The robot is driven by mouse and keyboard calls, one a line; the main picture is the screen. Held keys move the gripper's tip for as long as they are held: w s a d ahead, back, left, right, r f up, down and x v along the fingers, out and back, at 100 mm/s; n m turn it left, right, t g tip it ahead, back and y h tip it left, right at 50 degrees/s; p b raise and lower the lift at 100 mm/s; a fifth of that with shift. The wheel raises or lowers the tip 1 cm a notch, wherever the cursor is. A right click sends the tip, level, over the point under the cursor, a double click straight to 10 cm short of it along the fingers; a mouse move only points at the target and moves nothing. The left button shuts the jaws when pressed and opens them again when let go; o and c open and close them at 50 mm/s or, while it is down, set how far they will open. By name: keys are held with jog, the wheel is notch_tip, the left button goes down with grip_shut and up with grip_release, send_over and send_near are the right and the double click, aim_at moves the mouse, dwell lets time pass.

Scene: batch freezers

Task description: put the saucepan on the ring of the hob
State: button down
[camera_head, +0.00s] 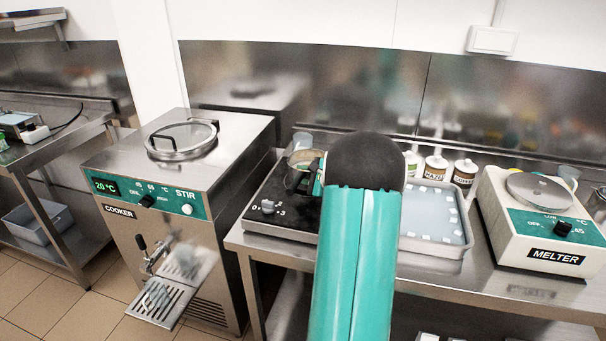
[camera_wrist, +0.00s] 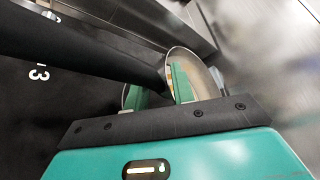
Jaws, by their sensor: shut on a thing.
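The saucepan (camera_head: 303,158) shows in part in the head view, at the back of the hob (camera_head: 262,210) and half hidden behind my arm. In the wrist view its round metal rim (camera_wrist: 205,70) and long black handle (camera_wrist: 95,50) show. My gripper (camera_wrist: 156,92) is shut on the saucepan, with its green fingers at the pan end of the handle. The hob has a black top with a knob and printed numbers at its front. I cannot see the ring. I cannot tell whether the pan's base touches the hob.
A tray (camera_head: 463,240) with a pale blue mat lies right of my arm, with several jars (camera_head: 436,166) behind it. A melter (camera_head: 540,225) stands at the right end of the table. A cooker (camera_head: 165,200) stands left of the hob. A steel wall (camera_head: 330,90) closes off the back.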

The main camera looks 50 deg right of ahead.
jog(key=shift+f, duration=0.2)
jog(key=c, duration=1.1)
grip_release()
jog(key=shift+f, duration=0.2)
